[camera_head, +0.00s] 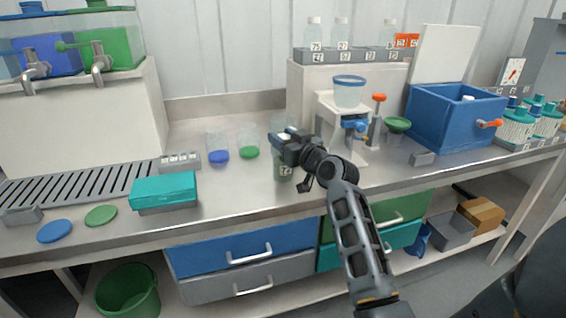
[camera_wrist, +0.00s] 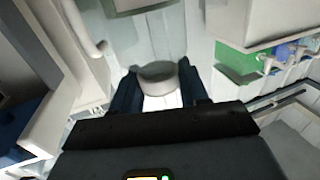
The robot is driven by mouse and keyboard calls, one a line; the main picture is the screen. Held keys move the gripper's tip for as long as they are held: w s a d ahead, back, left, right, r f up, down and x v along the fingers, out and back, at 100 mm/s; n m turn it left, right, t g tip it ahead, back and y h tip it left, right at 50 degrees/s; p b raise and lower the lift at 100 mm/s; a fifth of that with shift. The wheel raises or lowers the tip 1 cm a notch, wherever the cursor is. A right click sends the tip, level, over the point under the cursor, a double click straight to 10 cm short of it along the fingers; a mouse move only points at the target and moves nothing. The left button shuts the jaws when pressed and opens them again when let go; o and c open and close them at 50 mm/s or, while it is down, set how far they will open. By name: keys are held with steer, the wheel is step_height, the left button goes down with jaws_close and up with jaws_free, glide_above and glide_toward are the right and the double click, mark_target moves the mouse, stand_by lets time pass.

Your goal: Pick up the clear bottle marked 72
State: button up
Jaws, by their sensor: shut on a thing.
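The clear bottle marked 72 (camera_head: 284,171) is upright at the middle of the counter, toward its front, with its label low on its front. My gripper (camera_head: 283,143) comes from the right and is shut on its upper part, hiding much of it. In the wrist view, the two dark fingers of my gripper (camera_wrist: 158,88) stand either side of the pale round bottle (camera_wrist: 158,70). I cannot tell whether its base touches the counter.
A dispenser stand (camera_head: 349,128) is close on the right, beside a blue cooler box (camera_head: 447,122). Numbered bottles (camera_head: 340,34) stand on a raised rack behind. A teal box (camera_head: 164,188) lies left.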

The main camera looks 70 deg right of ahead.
jaws_close()
